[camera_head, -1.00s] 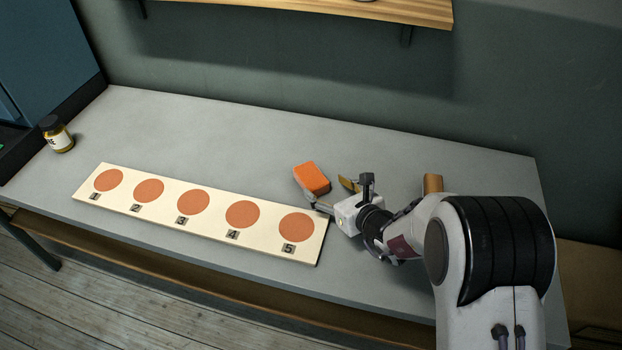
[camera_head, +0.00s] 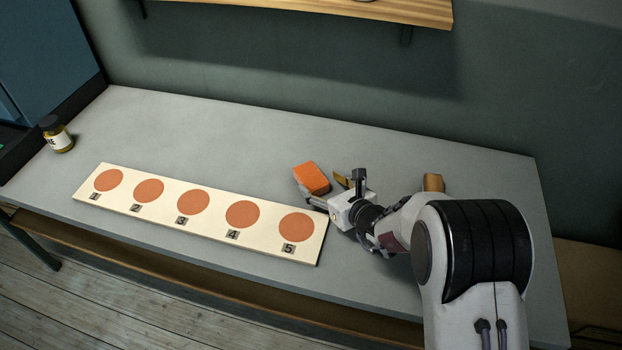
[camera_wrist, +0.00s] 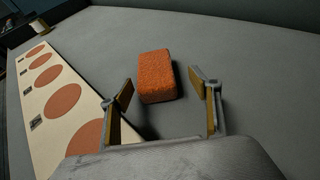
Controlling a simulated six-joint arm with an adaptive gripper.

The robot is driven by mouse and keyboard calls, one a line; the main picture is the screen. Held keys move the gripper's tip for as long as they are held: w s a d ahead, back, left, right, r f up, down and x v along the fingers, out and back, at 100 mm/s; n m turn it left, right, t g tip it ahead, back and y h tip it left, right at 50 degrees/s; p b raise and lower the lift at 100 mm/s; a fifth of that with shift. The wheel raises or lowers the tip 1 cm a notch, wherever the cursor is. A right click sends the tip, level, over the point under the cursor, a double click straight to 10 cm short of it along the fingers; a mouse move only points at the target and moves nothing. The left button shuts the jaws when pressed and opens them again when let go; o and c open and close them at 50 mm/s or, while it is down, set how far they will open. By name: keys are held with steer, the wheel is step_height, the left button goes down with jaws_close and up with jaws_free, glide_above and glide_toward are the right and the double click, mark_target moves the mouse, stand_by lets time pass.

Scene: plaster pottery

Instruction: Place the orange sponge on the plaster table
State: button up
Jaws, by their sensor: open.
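The orange sponge (camera_head: 312,178) rests on the grey plaster table (camera_head: 400,158), just behind the right end of the numbered board. My gripper (camera_head: 322,187) is low over the table, with its fingers pointing toward the sponge. In the wrist view the sponge (camera_wrist: 156,76) lies ahead of and between the two spread fingers (camera_wrist: 166,92). The fingers are apart and hold nothing. A gap shows on each side of the sponge, and its near end sits about level with the fingertips.
A cream board (camera_head: 262,246) with orange discs numbered 1 to 5 lies along the table front. A jar (camera_head: 58,138) stands at the far left. A tan object (camera_head: 433,183) is behind my arm. The table's back middle is clear. A wooden shelf (camera_head: 330,8) hangs above.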

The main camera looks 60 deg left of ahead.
mark_target(311, 178)
steer(key=shift+a, duration=0.1)
steer(key=shift+s+a+f, duration=0.2)
steer(key=shift+a+f, duration=0.1)
steer(key=shift+a, duration=0.3)
steer(key=shift+s+a+f, duration=0.2)
steer(key=shift+a+f, duration=0.05)
steer(key=shift+a, duration=0.35)
steer(key=shift+x, duration=1.15)
steer(key=c, duration=1.1)
steer(key=shift+o, duration=0.2)
steer(key=shift+r, duration=0.15)
steer(key=shift+r, duration=4.9)
steer(key=shift+a+r, duration=0.1)
